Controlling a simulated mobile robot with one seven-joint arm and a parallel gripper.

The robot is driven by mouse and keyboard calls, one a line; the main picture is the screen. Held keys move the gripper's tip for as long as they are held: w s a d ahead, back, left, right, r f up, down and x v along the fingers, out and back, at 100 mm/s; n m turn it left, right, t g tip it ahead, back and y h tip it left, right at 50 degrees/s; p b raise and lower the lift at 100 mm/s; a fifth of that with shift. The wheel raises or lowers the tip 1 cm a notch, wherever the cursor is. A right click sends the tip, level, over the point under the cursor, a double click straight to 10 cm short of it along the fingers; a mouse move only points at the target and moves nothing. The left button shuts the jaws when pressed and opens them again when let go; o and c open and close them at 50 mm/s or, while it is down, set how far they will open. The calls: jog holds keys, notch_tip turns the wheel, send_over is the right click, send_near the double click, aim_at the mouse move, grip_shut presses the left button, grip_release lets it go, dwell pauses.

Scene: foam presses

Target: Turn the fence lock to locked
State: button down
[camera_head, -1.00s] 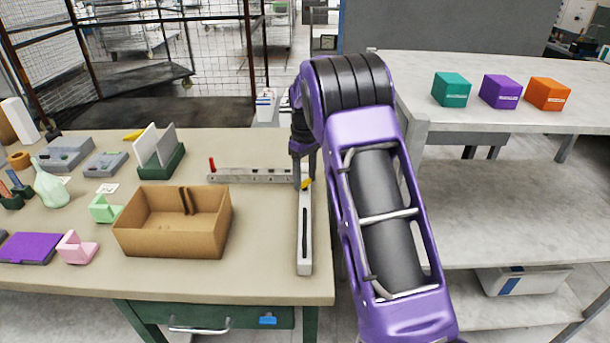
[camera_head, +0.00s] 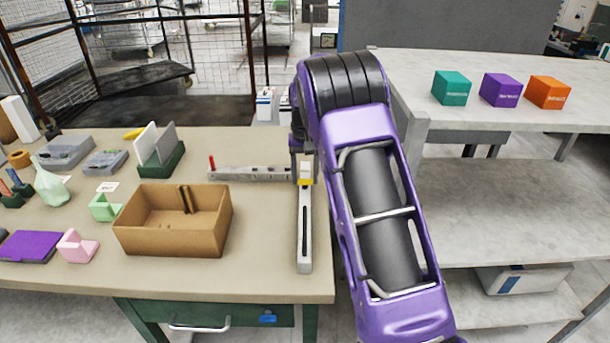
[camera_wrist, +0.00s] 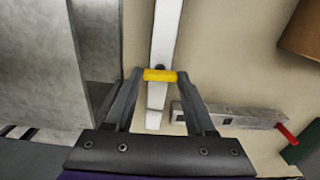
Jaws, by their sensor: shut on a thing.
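The fence is an L of two pale grey rails on the bench. One long slotted rail (camera_head: 305,235) runs toward the front edge, and a second rail (camera_head: 250,174) runs left from its far end. A yellow lock handle (camera_wrist: 159,75) lies across the slotted rail near the corner; it also shows in the head view (camera_head: 305,181). My gripper (camera_wrist: 158,76) is shut on this handle, one fingertip at each end. In the head view my gripper (camera_head: 304,172) is partly hidden by my arm.
An open cardboard box (camera_head: 173,238) stands left of the slotted rail. A grey shelf table (camera_head: 500,209) is close on the right. Several small fixtures fill the bench's left side.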

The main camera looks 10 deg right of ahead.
jog(key=shift+m, duration=0.3)
jog(key=shift+c, duration=1.2)
grip_release()
notch_tip(320, 180, up, 18)
jog(key=shift+f, duration=0.25)
jog(key=shift+r, duration=0.1)
